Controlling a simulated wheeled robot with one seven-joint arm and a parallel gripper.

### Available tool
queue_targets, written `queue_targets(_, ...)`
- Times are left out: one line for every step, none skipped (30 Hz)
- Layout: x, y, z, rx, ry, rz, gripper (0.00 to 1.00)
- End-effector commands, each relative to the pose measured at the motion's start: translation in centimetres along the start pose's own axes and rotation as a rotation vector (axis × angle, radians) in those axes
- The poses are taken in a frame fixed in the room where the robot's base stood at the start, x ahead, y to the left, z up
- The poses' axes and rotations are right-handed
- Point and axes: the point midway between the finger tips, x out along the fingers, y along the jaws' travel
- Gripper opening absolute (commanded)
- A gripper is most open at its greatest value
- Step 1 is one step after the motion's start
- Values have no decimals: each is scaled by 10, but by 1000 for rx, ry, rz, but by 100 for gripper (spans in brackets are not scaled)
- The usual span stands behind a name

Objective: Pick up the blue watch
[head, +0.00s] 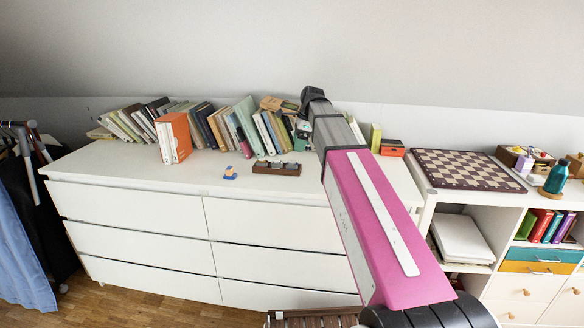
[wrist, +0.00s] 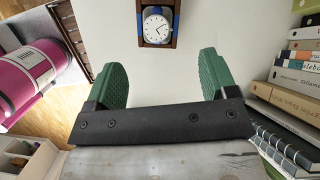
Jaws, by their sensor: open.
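The blue watch (wrist: 158,24) has a round white face and a blue strap. It lies in a dark brown holder (wrist: 141,40) at the top middle of the wrist view, whose far end is cut off. In the head view the holder (head: 274,172) sits on the white dresser, with small pale items in it too small to tell apart. My gripper (wrist: 163,62) is open and empty, its two green fingers apart, with the watch beyond the fingertips and between their lines. In the head view my arm mostly hides the gripper.
A small blue and tan object (head: 230,173) stands left of the holder on the dresser top (head: 190,168). A row of books (head: 172,138) lines the back, close on the right in the wrist view. A chessboard (head: 465,168) lies on the shelf unit at right.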

Motion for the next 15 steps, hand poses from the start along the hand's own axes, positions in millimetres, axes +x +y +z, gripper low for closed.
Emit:
queue_targets(9,1,0,0,0,3,79)
queue_targets(13,1,0,0,0,2,79)
queue_targets(18,1,0,0,0,2,79)
queue_targets(20,1,0,-1,0,1,79)
queue_targets(23,1,0,-1,0,1,79)
queue_targets(25,1,0,-1,0,1,79)
queue_targets(27,1,0,-1,0,1,79)
queue_targets(28,1,1,-1,0,1,79)
queue_targets(30,1,1,-1,0,1,79)
queue_targets(32,2,1,-1,0,1,79)
queue_targets(34,2,1,-1,0,1,79)
queue_targets(38,3,2,-1,0,2,79)
queue_targets(41,3,2,-1,0,1,79)
queue_targets(45,4,2,-1,0,1,79)
queue_targets(51,5,2,-1,0,1,79)
